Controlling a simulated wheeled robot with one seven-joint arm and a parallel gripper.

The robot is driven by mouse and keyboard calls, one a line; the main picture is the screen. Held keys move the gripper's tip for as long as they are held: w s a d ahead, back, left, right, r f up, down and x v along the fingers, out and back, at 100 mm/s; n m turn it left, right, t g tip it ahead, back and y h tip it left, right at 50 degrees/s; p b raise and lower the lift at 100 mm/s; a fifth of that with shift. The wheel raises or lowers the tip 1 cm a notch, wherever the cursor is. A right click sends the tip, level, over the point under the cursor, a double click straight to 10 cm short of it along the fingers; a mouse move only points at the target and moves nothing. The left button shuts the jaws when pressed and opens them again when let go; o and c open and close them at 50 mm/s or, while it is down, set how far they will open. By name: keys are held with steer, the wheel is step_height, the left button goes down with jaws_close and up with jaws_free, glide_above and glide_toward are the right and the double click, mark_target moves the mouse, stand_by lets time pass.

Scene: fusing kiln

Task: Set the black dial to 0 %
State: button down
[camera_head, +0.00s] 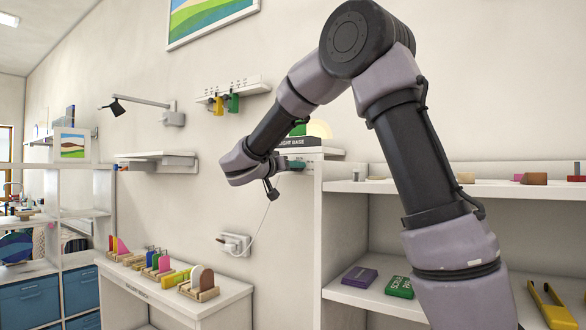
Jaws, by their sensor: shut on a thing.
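The jaws are shut at the lower front of the base, on what appears to be the black dial. The dial itself is hidden by my gripper and wrist, so its setting cannot be read.
A thin cord runs from the wall socket (235,243) up behind my wrist. A white bench (176,291) with coloured pieces in wooden racks stands lower left. White shelves (455,187) with small blocks and boxes stand right. A wall hook rail (232,91) hangs above.

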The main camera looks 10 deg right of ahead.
steer(key=n, duration=3.2)
steer(key=shift+r, duration=0.1)
stand_by(0.4)
steer(key=shift+c, duration=2.1)
jaws_free()
steer(key=shift+a, duration=0.1)
